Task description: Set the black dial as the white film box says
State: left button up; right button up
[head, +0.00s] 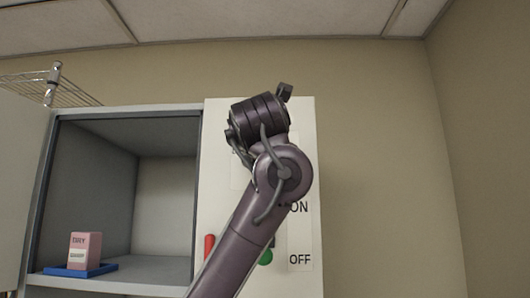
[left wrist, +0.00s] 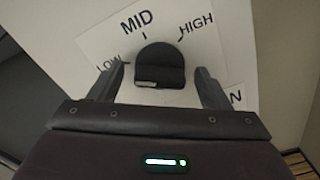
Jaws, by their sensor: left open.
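The black dial (left wrist: 160,65) is on the white panel in the left wrist view, with LOW, MID and HIGH printed around it. A pale mark shows on its lower face; I cannot tell for sure which label it is set to. My left gripper (left wrist: 160,87) is open, with one finger on each side of the dial; contact is not clear. In the head view my left arm covers the dial. No white film box shows in either view. My right gripper is not in view.
An open cabinet (head: 120,112) holds a pink box (head: 85,250) with small print on a blue tray (head: 102,270). The white panel (head: 305,125) has ON and OFF labels, a red part (head: 209,246) and a green part (head: 266,257) low down. A wire rack (head: 53,85) is behind at upper left.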

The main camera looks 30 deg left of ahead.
pick_arm(q)
jog(key=c, duration=1)
jog(key=shift+w+d+f+m+b, duration=0.15)
jog(key=shift+m+b, duration=1.6)
jog(key=shift+m, duration=1.15)
jog(key=shift+s+a+f+m+b, duration=0.1)
jog(key=shift+m+b, duration=1.65)
jog(key=shift+m, duration=1.15)
jog(key=o, duration=1)
